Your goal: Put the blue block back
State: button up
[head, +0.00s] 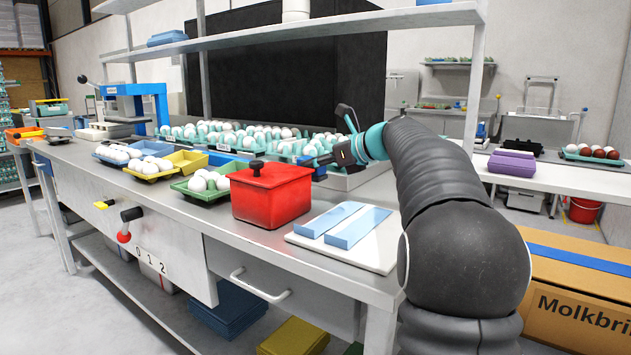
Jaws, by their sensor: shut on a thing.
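Two long light blue blocks lie side by side on a white board (378,247) at the front of the bench. One is the left block (330,220), the other the right block (358,228). My gripper (318,165) is behind and right of a red pot (272,197), beyond the board. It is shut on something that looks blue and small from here. The pot and the dark fingers make its shape hard to tell. The pot has its lid on, with a black knob.
Green (203,193), yellow (150,176) and blue egg trays stand left of the pot. Several teal trays of white eggs line the back. A shelf (330,22) spans above the bench. A cardboard box (575,290) stands at the right.

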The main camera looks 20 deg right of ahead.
aim_at(324, 177)
jog(key=shift+w+a+f, duration=0.15)
jog(key=shift+w+f, duration=0.15)
jog(key=shift+f, duration=0.05)
jog(key=shift+f+b, duration=0.5)
jog(key=shift+f, duration=1.3)
jog(key=shift+f, duration=0.15)
jog(key=o, duration=1.3)
jog(key=shift+s+d+r, duration=0.2)
jog(key=shift+r, duration=0.05)
jog(key=v, duration=1.1)
jog(key=shift+s+d, duration=0.1)
jog(key=shift+s, duration=0.1)
